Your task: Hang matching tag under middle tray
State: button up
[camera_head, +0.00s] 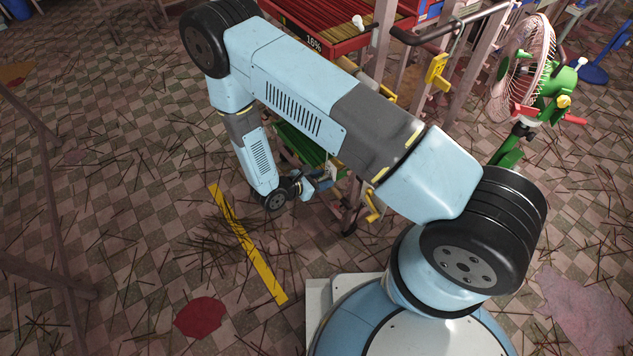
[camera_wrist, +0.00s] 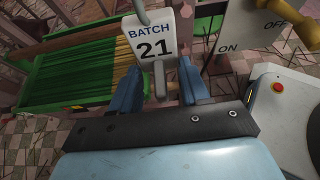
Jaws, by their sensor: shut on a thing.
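My gripper (camera_wrist: 160,84) is shut on a white tag (camera_wrist: 151,40) reading "BATCH 21", held upright between its blue fingers. A grey hook shows at the tag's top, partly cut off by the picture edge. A green tray (camera_wrist: 50,107) with green incense sticks lies just left of the tag in the wrist view. In the head view my gripper (camera_head: 318,183) is low beside the rack, and the green tray (camera_head: 299,146) is partly hidden by my arm. A red tray (camera_head: 338,40) marked "16%" is higher on the rack. I cannot tell whether the tag touches the rack.
A panel (camera_wrist: 245,28) marked ON and OFF, with a yellow knob, stands right of the tag. The rack has yellow handles (camera_head: 437,68). A green fan (camera_head: 540,85) stands at right. Loose sticks litter the checkered floor, with a yellow strip (camera_head: 247,243) and open room at left.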

aim_at(329, 173)
jog(key=shift+w+d, duration=0.7)
jog(key=shift+d, duration=0.35)
jog(key=shift+w+d, duration=0.7)
jog(key=shift+d, duration=0.35)
jog(key=shift+f, duration=1.2)
jog(key=o, duration=1.4)
jog(key=shift+o, duration=0.2)
jog(key=shift+a, duration=0.1)
jog(key=s+a, duration=0.5)
jog(key=a, duration=0.2)
jog(key=shift+a, duration=0.2)
